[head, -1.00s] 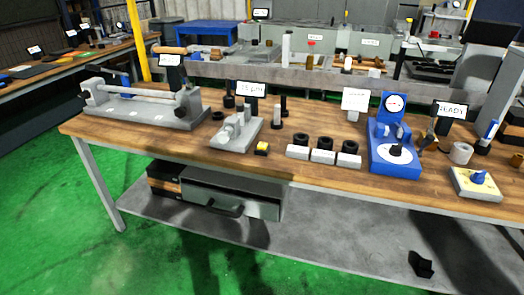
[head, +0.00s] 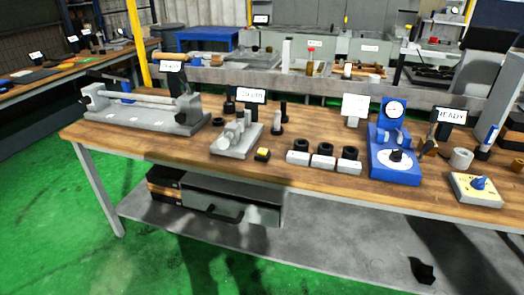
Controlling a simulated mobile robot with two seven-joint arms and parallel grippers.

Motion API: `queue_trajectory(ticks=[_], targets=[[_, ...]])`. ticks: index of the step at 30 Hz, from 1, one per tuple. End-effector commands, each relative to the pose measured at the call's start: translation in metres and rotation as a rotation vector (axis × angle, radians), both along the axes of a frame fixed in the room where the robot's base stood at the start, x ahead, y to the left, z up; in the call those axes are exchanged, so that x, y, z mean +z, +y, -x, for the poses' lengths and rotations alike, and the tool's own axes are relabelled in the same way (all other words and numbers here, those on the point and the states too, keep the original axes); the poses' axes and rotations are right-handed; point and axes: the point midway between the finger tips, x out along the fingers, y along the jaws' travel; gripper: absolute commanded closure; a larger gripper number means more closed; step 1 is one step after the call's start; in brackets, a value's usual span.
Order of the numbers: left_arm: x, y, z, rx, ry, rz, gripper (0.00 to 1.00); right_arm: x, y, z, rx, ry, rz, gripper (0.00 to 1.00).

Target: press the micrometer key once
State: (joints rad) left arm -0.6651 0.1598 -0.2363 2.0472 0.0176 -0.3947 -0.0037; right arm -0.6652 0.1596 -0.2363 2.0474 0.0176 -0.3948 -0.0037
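A small black block with a yellow top (head: 262,154), which looks like the micrometer key, sits on the wooden bench (head: 230,170) near its middle. It is just right of a grey bench micrometer (head: 236,136) on a flat base. A small black display (head: 251,96) with a white screen stands behind the micrometer; its text is too small to read surely. Neither of my grippers is in view, and nothing covers the key.
Several grey blocks with black rings (head: 322,161) stand right of the key. A blue dial gauge stand (head: 395,150) and a cream box with a blue knob (head: 475,187) are farther right. A long grey fixture (head: 140,112) is at left. Bare wood lies before the key.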

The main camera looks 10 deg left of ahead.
Motion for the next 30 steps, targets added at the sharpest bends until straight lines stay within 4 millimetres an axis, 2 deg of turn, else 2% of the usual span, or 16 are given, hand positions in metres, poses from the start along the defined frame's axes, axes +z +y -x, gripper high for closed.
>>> queue_trajectory(ticks=[2, 9, 30], targets=[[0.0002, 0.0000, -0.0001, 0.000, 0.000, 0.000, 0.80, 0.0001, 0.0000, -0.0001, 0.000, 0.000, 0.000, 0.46], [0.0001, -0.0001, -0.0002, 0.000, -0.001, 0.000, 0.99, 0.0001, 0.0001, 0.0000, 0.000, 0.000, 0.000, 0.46], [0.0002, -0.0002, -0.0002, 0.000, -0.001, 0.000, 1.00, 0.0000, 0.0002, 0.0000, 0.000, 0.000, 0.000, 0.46]])
